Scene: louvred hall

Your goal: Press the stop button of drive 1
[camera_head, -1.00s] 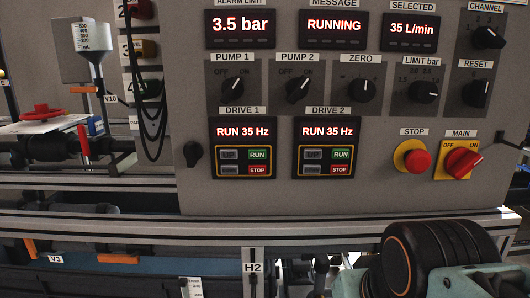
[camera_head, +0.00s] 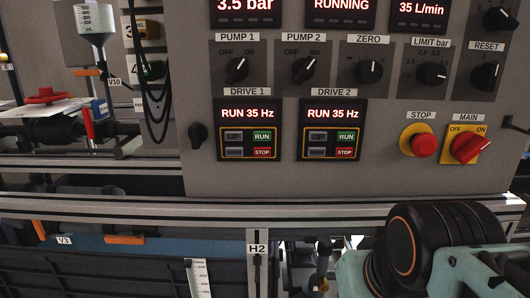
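The drive 1 panel (camera_head: 248,116) is on the grey control cabinet and its display reads RUN 35 Hz. Below the display are a green RUN button (camera_head: 262,136) and a red STOP button (camera_head: 262,152), with grey buttons to their left. The drive 2 panel (camera_head: 333,116) to the right looks the same and also reads RUN 35 Hz. Part of my arm shows at the lower right, below the cabinet and apart from the buttons. My gripper's fingers cannot be made out.
A large red stop button (camera_head: 423,145) on yellow and a red MAIN switch (camera_head: 469,148) are at the cabinet's right. Rotary knobs (camera_head: 236,69) form a row above the drives. A metal rail (camera_head: 160,211) runs below the cabinet. Black cables (camera_head: 153,90) hang at left.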

